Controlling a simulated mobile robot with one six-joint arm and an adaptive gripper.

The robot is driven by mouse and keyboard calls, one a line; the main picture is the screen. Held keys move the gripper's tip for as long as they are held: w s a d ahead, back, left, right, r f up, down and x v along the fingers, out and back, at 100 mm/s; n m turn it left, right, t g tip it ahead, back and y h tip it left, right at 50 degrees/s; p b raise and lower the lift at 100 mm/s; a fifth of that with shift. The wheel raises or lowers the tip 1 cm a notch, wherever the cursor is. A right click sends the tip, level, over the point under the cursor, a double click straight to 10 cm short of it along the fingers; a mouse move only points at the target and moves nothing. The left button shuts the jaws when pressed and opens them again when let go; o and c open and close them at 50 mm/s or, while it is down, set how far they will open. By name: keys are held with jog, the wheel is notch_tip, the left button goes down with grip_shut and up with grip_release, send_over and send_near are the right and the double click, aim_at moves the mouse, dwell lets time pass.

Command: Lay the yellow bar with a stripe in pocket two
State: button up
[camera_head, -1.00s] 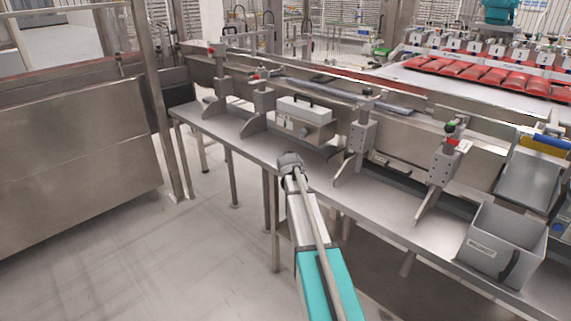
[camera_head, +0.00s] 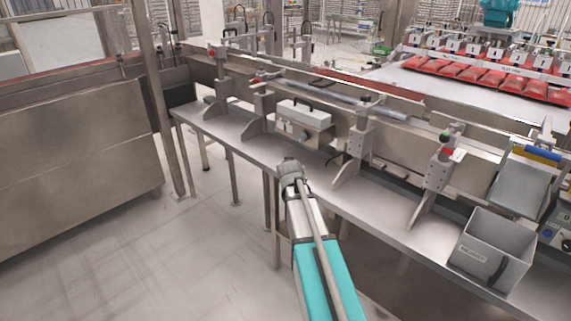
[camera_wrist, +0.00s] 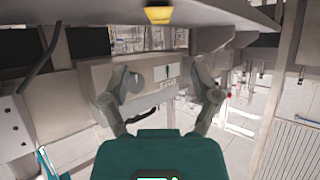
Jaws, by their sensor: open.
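My gripper (camera_wrist: 163,68) is open and empty, its two fingers apart in the wrist view. A small yellow piece (camera_wrist: 158,14) shows above the fingertips at the top of the wrist view, against a grey surface and apart from the fingers. I cannot tell whether it is the yellow bar, and no stripe shows on it. In the head view my arm reaches to the front edge of the steel bench (camera_head: 320,195), and its wrist hides the fingers. I cannot make out pocket two in either view.
A boxy unit with a black handle (camera_head: 303,112) stands on the bench among upright clamp posts (camera_head: 357,140). A grey open bin (camera_head: 493,250) stands at the right end, near a yellow-and-blue roller (camera_head: 541,152). Red packs (camera_head: 480,75) lie behind. Floor at left is clear.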

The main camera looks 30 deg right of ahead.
jog(key=shift+s+a+r, duration=0.3)
jog(key=shift+s, duration=0.3)
jog(key=s+a+f+n+g+y, duration=0.1)
jog(key=s+a+f+g, duration=0.2)
jog(key=s+a, duration=0.5)
jog(key=s+a+f+n+g+y, duration=0.2)
jog(key=s+a+f+g, duration=0.1)
jog(key=s+a, duration=0.6)
jog(key=s+a+f+n+g+y, duration=0.2)
jog(key=s+a+g, duration=0.3)
jog(key=s+a, duration=0.3)
jog(key=shift+s+a+f, duration=0.15)
jog(key=shift+s+f, duration=0.15)
jog(key=shift+f, duration=0.55)
notch_tip(320, 180, up, 23)
jog(key=p, duration=2.3)
